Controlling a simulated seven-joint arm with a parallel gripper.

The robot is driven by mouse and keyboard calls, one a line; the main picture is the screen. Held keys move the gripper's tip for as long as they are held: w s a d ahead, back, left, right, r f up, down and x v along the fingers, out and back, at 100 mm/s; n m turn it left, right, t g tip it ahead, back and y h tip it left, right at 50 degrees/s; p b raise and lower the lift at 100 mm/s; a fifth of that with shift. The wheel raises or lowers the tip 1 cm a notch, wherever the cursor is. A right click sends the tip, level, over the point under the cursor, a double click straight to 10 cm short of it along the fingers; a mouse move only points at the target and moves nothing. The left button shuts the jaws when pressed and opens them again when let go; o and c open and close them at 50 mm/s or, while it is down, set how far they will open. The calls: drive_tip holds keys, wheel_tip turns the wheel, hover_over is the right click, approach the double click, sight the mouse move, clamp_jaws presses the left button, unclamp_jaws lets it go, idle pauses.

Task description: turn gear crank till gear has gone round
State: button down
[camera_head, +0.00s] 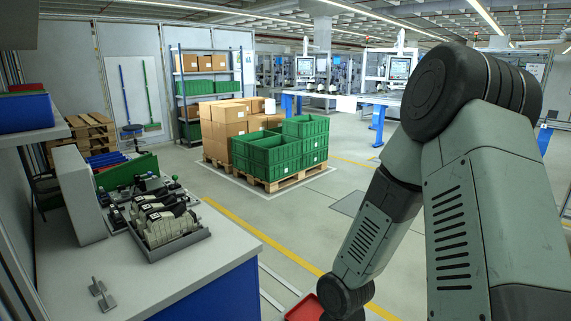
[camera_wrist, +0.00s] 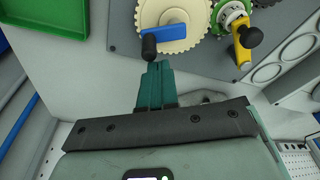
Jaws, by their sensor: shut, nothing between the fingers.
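A cream toothed gear (camera_wrist: 172,18) is mounted on a grey panel (camera_wrist: 110,22) at the top of the wrist view. It carries a blue crank arm (camera_wrist: 172,31) with a black knob (camera_wrist: 149,46) at its left end. To its right is a green gear (camera_wrist: 230,18) with a yellow crank arm (camera_wrist: 242,50) and a black knob (camera_wrist: 251,37). My gripper (camera_wrist: 157,67) is shut and empty, its teal fingertips just below the blue crank's knob. I cannot tell whether they touch it. The head view shows neither the gears nor my gripper.
In the wrist view, a dark gear (camera_wrist: 265,3) is cut off at the top right, and a green tray (camera_wrist: 56,14) and a blue bar (camera_wrist: 18,124) lie left. In the head view, a workbench (camera_head: 215,255) stands left and green crates (camera_head: 255,155) on a pallet behind.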

drive_tip(key=shift+f, duration=0.15)
drive_tip(key=shift+w+f, duration=0.1)
drive_tip(key=shift+f, duration=1.4)
drive_tip(key=shift+w+r, duration=0.65)
drive_tip(key=shift+r, duration=0.05)
drive_tip(key=shift+w+a, duration=0.15)
drive_tip(key=shift+w, duration=0.45)
drive_tip(key=shift+w+d, duration=0.25)
drive_tip(key=shift+w, duration=0.25)
drive_tip(key=shift+w+d, duration=0.3)
drive_tip(key=shift+d, duration=0.2)
drive_tip(key=shift+w+d, duration=0.3)
drive_tip(key=shift+d, duration=0.2)
drive_tip(key=shift+s+d, duration=0.1)
drive_tip(key=shift+d, duration=0.85)
